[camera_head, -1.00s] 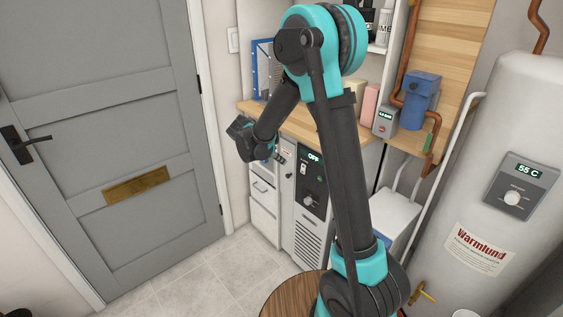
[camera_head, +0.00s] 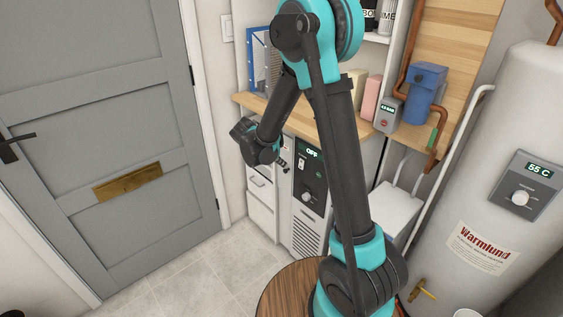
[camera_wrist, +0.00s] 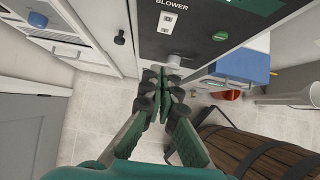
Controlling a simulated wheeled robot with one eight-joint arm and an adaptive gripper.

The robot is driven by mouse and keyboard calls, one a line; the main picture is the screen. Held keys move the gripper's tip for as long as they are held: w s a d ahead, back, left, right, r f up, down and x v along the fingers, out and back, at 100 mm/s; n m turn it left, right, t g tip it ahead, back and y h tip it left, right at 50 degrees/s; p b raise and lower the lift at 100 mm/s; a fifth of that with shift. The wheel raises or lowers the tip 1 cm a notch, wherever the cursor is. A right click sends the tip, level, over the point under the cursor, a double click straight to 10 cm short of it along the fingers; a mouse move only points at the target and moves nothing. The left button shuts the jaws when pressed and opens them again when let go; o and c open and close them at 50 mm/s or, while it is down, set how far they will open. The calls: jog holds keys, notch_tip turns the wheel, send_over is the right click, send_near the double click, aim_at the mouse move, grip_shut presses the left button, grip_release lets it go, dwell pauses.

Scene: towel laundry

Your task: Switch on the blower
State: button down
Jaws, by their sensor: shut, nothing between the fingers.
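The blower is a pale cabinet with a black control panel (camera_head: 312,182). Its display (camera_head: 313,154) reads OFF. Below the display sit a small white switch (camera_head: 302,163) and a round knob (camera_head: 307,198). In the wrist view, the panel is labelled BLOWER and shows the white switch (camera_wrist: 169,22), a green round part (camera_wrist: 220,36) and a pale knob (camera_wrist: 175,60). My gripper (camera_head: 285,163) is just left of the panel. In the wrist view, my gripper (camera_wrist: 167,82) is shut and empty, its tips near the knob; whether they touch it, I cannot tell.
A wooden counter (camera_head: 345,128) runs above the cabinet, and white drawers (camera_head: 262,208) stand left of it. A round wooden stool or barrel top (camera_head: 285,290) stands in front. A white water heater (camera_head: 490,150) is at the right and a grey door (camera_head: 100,120) at the left.

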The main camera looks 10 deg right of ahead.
aim_at(301, 164)
jog(key=shift+w+d+f, duration=0.75)
jog(key=shift+d+f, duration=0.15)
jog(key=shift+d, duration=0.15)
jog(key=shift+w+d+f, duration=0.8)
jog(key=shift+d+f, duration=0.1)
jog(key=shift+d, duration=0.15)
jog(key=shift+w+d+f, duration=0.75)
jog(key=shift+d+f, duration=0.15)
jog(key=shift+d, duration=0.15)
